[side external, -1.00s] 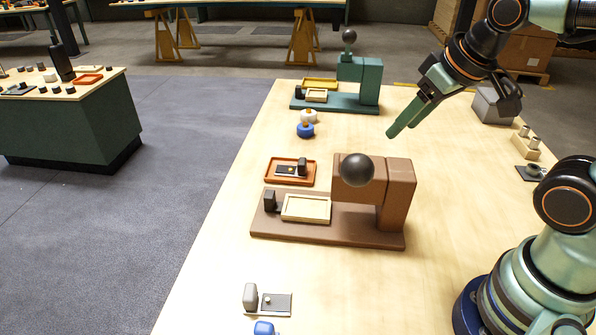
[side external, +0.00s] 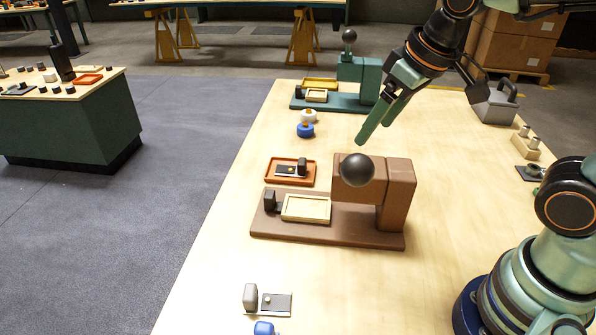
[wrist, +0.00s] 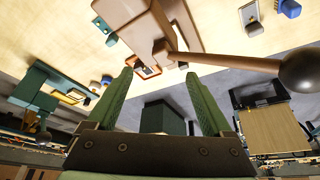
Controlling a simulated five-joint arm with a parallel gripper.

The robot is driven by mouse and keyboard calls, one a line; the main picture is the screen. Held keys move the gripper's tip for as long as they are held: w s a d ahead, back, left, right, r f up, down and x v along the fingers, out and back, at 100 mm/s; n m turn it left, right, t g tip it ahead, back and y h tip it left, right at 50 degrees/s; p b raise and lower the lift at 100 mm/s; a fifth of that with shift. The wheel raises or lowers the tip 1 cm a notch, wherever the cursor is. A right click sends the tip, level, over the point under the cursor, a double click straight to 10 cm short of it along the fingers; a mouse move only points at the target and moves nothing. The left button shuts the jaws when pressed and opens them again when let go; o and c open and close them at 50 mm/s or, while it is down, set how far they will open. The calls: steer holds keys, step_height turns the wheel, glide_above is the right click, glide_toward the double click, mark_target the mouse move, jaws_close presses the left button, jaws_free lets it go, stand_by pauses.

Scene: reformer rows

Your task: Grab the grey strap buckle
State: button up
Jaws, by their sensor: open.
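The grey strap buckle (side external: 250,297), a small grey upright block beside a dark plate with a small pale knob (side external: 277,303), sits on the wooden table (side external: 205,262) at the near left. In the wrist view the buckle (wrist: 255,29) is at the top right. My gripper (side external: 374,132) is open and empty, its two green fingers pointing down and left above the brown press (side external: 402,195), far behind the buckle. The fingers also show in the wrist view (wrist: 160,73), with nothing between them.
The brown press has a dark ball (side external: 357,170) on a lever and stands between my gripper and the buckle. An orange tray (side external: 310,178) lies behind it. A blue piece (side external: 264,328) is close in front of the buckle. A green press (side external: 366,80) stands farther back.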

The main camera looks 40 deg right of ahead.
steer(key=w+a+f+n+g, duration=0.2)
steer(key=w+a+n, duration=0.1)
steer(key=a, duration=0.6)
steer(key=n+g, duration=0.3)
steer(key=n, duration=0.2)
glide_above(247, 291)
steer(key=shift+h, duration=0.3)
step_height(247, 291, down, 17)
steer(key=shift+d+r, duration=0.15)
steer(key=shift+r, duration=0.05)
steer(key=shift+a+f, duration=0.2)
steer(key=shift+f, duration=2.85)
steer(key=c, duration=1.3)
